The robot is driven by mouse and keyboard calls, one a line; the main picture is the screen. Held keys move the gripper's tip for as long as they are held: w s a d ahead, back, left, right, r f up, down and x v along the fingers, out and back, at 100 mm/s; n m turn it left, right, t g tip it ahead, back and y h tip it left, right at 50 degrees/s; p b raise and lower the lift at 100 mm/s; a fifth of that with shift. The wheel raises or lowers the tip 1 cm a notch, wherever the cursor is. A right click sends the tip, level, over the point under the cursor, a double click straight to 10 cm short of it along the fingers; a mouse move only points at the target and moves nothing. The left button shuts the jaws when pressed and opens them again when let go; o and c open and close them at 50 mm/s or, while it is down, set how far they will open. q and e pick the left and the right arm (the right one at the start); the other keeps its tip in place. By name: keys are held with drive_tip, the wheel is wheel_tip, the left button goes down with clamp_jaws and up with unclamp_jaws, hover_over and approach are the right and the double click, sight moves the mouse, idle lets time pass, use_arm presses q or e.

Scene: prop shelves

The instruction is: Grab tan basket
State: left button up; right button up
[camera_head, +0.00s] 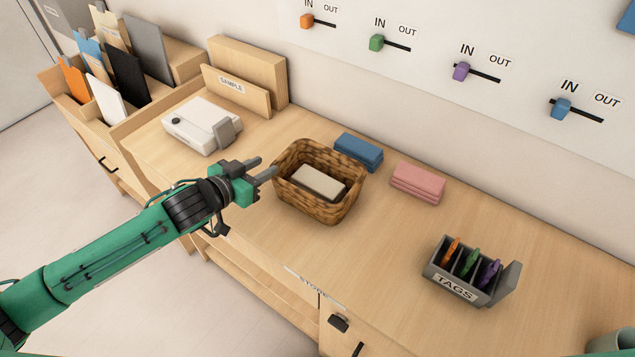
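The tan woven basket (322,208) stands upright on the wooden counter, near the middle of the head view. A cream folded cloth or block (319,182) lies inside it. My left gripper (266,167) is at the basket's left rim, with its two fingers apart and pointing toward the basket. One finger tip is close to or overlaps the left rim; I cannot tell whether it touches. Nothing shows held between the fingers. My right gripper is not in the view.
A blue folded cloth (358,152) and a pink one (418,183) lie behind and right of the basket. A grey TAGS box (455,287) stands at the right. A white device (201,125) sits at the left, before the SAMPLE box (236,90). Sliders line the wall.

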sight(282, 157)
use_arm(q)
drive_tip(key=shift+p+x, duration=0.45)
drive_tip(key=shift+x, duration=2.95)
drive_tip(key=shift+s, duration=0.1)
drive_tip(key=shift+c, duration=0.4)
clamp_jaws()
